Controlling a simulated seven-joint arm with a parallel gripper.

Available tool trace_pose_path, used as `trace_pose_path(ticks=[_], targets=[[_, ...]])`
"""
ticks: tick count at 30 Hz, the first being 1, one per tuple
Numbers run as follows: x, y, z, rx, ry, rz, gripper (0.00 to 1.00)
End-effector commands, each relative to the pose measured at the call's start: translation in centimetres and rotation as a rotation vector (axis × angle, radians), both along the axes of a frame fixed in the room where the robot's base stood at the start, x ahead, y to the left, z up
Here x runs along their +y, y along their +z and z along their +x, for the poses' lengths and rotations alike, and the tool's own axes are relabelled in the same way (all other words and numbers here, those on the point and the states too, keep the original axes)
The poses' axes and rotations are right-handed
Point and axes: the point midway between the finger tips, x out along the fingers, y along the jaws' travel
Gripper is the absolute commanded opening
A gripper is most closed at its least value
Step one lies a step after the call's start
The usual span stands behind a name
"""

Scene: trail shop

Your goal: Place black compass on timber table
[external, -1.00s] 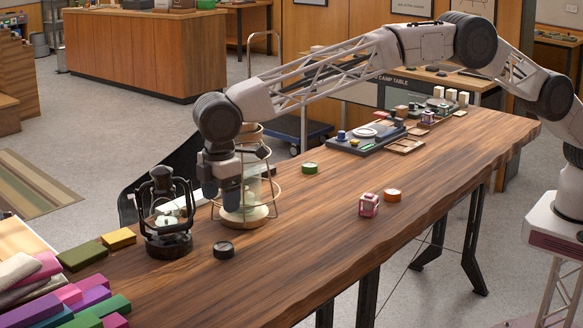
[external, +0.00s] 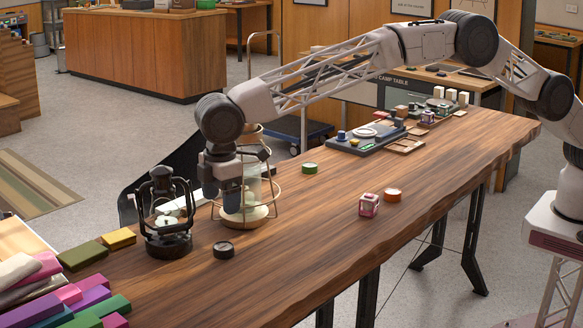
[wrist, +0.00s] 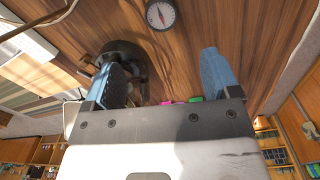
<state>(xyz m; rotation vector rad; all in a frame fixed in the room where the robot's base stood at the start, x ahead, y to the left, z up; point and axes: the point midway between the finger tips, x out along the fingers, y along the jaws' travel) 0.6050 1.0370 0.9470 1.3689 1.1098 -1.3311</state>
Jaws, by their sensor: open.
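The black compass (external: 223,249) lies flat on the timber table (external: 300,225), in front of the lanterns. In the wrist view the compass (wrist: 161,14) shows its white dial with a red needle, at the top edge. My gripper (external: 222,204) is above the table, between the black lantern and the cream lantern, higher than the compass and a little behind it. In the wrist view my gripper (wrist: 160,70) has its two blue fingers wide apart with nothing between them. The compass is beyond the fingertips, apart from them.
A black lantern (external: 167,243) stands just left of my gripper, and a cream caged lantern (external: 262,215) close on its right. A green tin (external: 310,168), an orange tin (external: 392,195) and a pink-and-white cube (external: 369,205) stand farther right. Folded cloths lie at the left end. The front middle is clear.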

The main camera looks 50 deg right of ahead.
Motion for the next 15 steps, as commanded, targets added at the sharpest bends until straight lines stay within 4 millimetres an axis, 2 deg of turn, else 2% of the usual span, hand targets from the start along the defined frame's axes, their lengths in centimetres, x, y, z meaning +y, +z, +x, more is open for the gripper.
trace_pose_path(ticks=[15], targets=[[-1.5, -3.5, -1.7, -0.154, -0.44, 0.235, 0.82]])
